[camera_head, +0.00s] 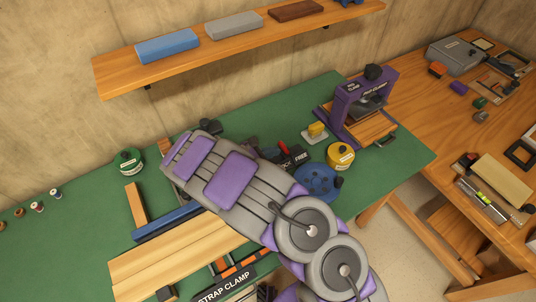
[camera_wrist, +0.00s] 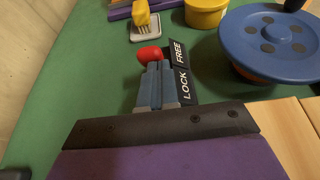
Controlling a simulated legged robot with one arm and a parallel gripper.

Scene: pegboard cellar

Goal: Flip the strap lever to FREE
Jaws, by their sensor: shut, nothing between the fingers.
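The strap lever's red knob (camera_wrist: 149,55) shows in the wrist view, just beyond the tips of my gripper (camera_wrist: 154,67). My gripper is shut, with its two blue-grey fingers together and empty. I cannot tell whether the fingertips touch the knob. A black label plate to the right reads FREE (camera_wrist: 179,53) at the far end and LOCK (camera_wrist: 185,86) nearer me. The knob is level with the FREE end in this view, but my fingers hide the lever's stem. In the head view, the red lever (camera_head: 284,146) and FREE label (camera_head: 301,157) show past my arm.
A blue round lid (camera_wrist: 270,42) stands close to the right of the labels, with a yellow tub (camera_wrist: 206,14) beyond. A yellow brush (camera_wrist: 142,16) sits on a small tray. A purple clamp press (camera_head: 345,108) stands farther back. Green mat (camera_wrist: 90,60) is clear left.

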